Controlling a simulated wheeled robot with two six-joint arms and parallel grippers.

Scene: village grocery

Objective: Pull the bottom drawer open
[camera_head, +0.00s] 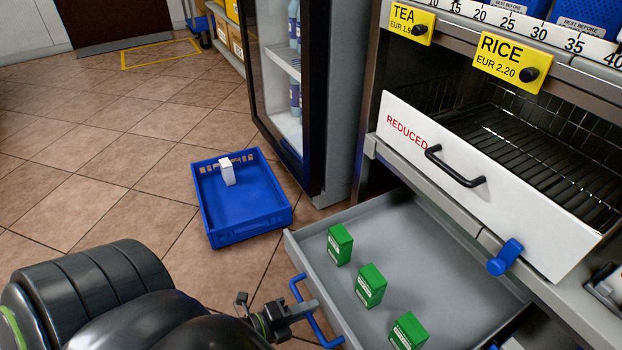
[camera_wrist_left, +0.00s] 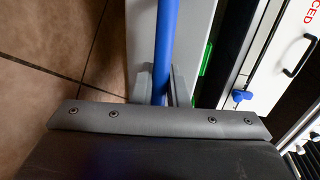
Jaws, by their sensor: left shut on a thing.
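The bottom drawer (camera_head: 425,255) is grey and stands well out from the unit in the head view, its inside showing. Its blue bar handle (camera_head: 324,333) is on the front face and runs up through the middle of the left wrist view (camera_wrist_left: 166,40). My left gripper (camera_head: 303,308) is shut on this handle, with its two fingers on either side of the bar in the left wrist view (camera_wrist_left: 161,88). Several green boxes (camera_head: 371,286) stand in a row inside the drawer. My right gripper does not show.
Above it is a white-fronted drawer (camera_head: 470,190) marked REDUCED, with a black handle and a wire basket. A blue knob (camera_head: 505,257) sticks out below it. A blue crate (camera_head: 250,232) holding a white carton (camera_head: 228,172) is on the tiled floor by a glass-door fridge (camera_head: 318,100).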

